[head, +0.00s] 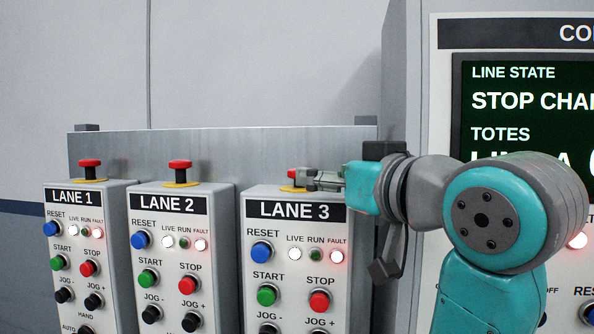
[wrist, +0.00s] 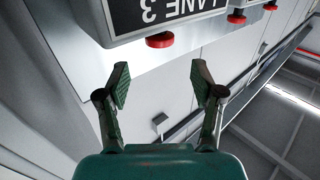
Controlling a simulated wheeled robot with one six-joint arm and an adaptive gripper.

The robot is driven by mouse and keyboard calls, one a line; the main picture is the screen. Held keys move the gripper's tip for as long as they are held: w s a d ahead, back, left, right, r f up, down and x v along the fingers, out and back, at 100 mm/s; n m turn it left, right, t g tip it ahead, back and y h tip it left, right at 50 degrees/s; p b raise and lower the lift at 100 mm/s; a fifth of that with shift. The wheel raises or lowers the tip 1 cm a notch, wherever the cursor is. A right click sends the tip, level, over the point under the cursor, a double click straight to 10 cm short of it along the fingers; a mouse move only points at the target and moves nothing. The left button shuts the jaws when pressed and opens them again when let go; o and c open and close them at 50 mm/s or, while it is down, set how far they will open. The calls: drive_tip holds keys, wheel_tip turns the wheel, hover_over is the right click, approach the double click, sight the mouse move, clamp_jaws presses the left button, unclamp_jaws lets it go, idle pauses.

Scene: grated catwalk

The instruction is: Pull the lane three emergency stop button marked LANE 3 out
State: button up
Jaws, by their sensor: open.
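The LANE 3 emergency stop (head: 292,175) is a red mushroom button on a yellow base, on top of the LANE 3 box (head: 255,193). In the head view my gripper (head: 308,178) reaches in from the right and its fingers partly hide the button. In the wrist view, which is upside down, the red button (wrist: 160,41) shows just beyond the fingertips, roughly midway between them. My gripper (wrist: 160,80) is open there, with nothing between its fingers. The button looks apart from both fingers.
LANE 1 (head: 89,163) and LANE 2 (head: 180,164) red stop buttons stand on matching boxes to the left. A grey metal panel (head: 220,150) rises behind the boxes.

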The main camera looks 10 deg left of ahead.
drive_tip(key=x, duration=0.8)
drive_tip(key=shift+w+a, duration=0.2)
drive_tip(key=shift+w, duration=0.15)
drive_tip(key=c, duration=1.2)
drive_tip(key=shift+o, duration=0.2)
drive_tip(key=shift+r, duration=0.85)
drive_tip(key=o, duration=1.2)
drive_tip(key=shift+c, duration=0.2)
